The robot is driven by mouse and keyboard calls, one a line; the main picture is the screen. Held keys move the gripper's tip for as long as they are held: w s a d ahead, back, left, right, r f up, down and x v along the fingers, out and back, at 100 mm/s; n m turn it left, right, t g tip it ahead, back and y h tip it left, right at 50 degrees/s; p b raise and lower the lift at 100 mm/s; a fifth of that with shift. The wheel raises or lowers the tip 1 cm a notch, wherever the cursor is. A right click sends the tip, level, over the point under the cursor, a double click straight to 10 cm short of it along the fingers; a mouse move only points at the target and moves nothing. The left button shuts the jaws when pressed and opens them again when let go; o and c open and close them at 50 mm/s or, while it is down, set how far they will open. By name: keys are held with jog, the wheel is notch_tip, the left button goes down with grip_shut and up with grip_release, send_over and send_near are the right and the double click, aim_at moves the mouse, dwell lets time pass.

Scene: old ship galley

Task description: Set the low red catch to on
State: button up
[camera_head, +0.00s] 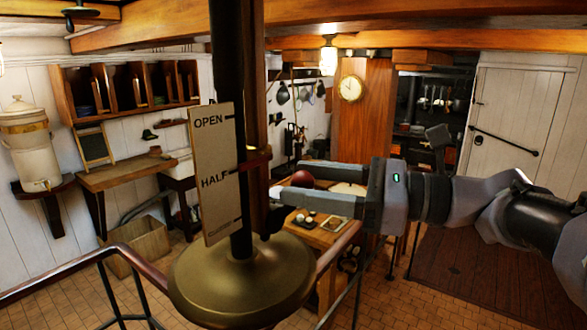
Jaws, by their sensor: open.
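A dark vertical post (238,120) stands close in front of me on a round brass base (240,280). A cream plate (213,175) on it reads OPEN at the top and HALF lower down; a third mark at the bottom is too faint to read. A red piece (257,158) sits on the post, a little above the HALF mark. A dark red ball (302,178) shows between the jaws of my gripper (287,180); I cannot tell whether it joins the red piece. My gripper is open, right of the post, fingers pointing left. No "on" label is readable.
A curved handrail (85,260) runs around the base at left and right. Behind my gripper is a wooden table (325,238) with small items. A water urn (25,145) and a wooden shelf (62,95) are on the left wall. Tiled floor is open at lower left.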

jog(key=shift+w+a, duration=0.25)
jog(key=shift+a, duration=0.3)
jog(key=shift+c, duration=0.2)
grip_shut()
dwell(0.9)
